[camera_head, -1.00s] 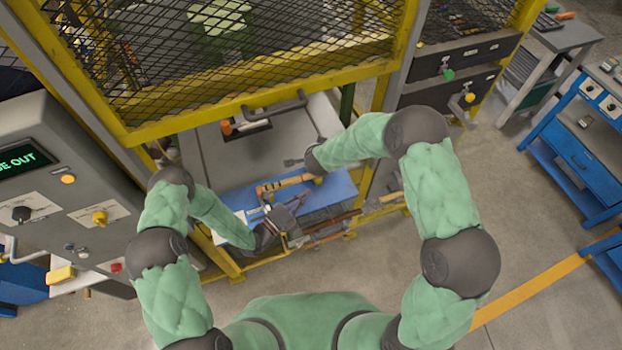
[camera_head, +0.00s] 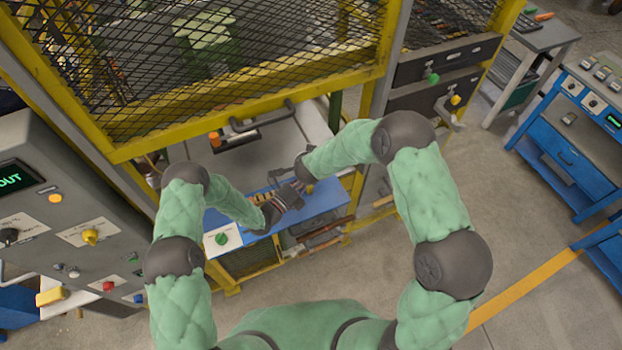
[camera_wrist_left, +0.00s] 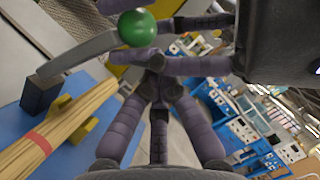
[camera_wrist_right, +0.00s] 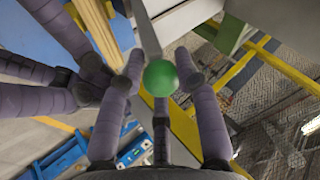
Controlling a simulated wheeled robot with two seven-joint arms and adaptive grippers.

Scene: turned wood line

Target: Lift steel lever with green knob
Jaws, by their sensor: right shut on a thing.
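The steel lever (camera_wrist_left: 85,52) rises from a dark block on a blue surface in the left wrist view, with a round green knob (camera_wrist_left: 137,28) at its end. The green knob also shows in the right wrist view (camera_wrist_right: 160,77), between the fingers of my right gripper (camera_wrist_right: 159,62), which is shut on it. My left gripper (camera_wrist_left: 160,70) is just beside the knob, its fingertips drawn together with nothing seen between them. In the head view, my left gripper (camera_head: 278,207) and right gripper (camera_head: 302,180) are close together and hide the lever.
A bundle of wooden sticks (camera_wrist_left: 55,130) with a red band lies beside the lever's block. A white plate with a green button (camera_head: 222,239) is at the blue bench's left end. Yellow-framed mesh (camera_head: 240,60) stands behind; a grey control console (camera_head: 60,215) is at left.

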